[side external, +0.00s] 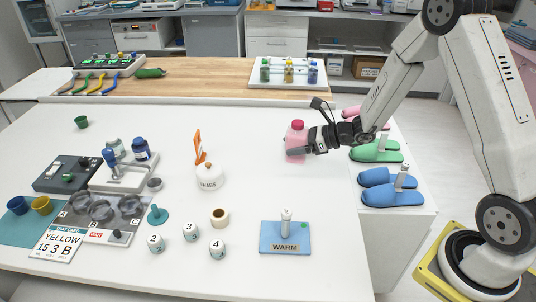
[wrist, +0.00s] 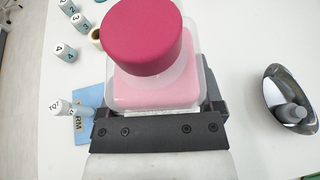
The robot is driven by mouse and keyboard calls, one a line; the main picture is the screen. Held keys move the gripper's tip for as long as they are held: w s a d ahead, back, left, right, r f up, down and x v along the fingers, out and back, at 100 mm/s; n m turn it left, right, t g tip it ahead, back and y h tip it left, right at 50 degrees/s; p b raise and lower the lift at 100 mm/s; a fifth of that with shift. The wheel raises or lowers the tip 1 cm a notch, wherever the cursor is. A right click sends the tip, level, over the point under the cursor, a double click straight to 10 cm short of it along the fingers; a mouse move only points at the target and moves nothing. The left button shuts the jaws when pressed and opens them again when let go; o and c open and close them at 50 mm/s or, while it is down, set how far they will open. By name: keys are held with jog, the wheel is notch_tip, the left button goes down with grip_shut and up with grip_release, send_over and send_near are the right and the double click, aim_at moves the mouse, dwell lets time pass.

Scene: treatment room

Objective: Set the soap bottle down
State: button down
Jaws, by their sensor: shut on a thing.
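The soap bottle (side external: 296,142) is a translucent pink bottle with a dark pink cap, and it is upright. My gripper (side external: 307,146) is shut on it from the right side. In the wrist view the bottle (wrist: 150,70) fills the upper middle, with its cap toward the camera and the gripper's dark bar (wrist: 160,130) below it. The bottle is over the white table (side external: 265,190); I cannot tell whether its base touches the surface.
A blue WARM plate (side external: 272,241) with a white peg stands at the front. A white jar (side external: 209,177) and tape roll (side external: 219,217) are to the left. Slippers (side external: 375,151) lie on the right ledge. A metal dish (wrist: 290,95) shows in the wrist view.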

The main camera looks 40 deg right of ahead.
jog(key=s+a+n+g+y, duration=0.1)
jog(key=s, duration=1.1)
jog(key=shift+a+r+n+y, duration=0.25)
jog(key=shift+r+n+y, duration=0.05)
jog(key=shift+w, duration=0.1)
jog(key=shift+w+d+f, duration=0.1)
jog(key=shift+w+f, duration=1.45)
jog(key=shift+w, duration=0.65)
jog(key=shift+w+d+f, duration=0.1)
jog(key=shift+w+f, duration=1.45)
jog(key=shift+w, duration=0.7)
jog(key=shift+w+d+f, duration=0.1)
jog(key=shift+w+f, duration=1.45)
jog(key=shift+w, duration=0.65)
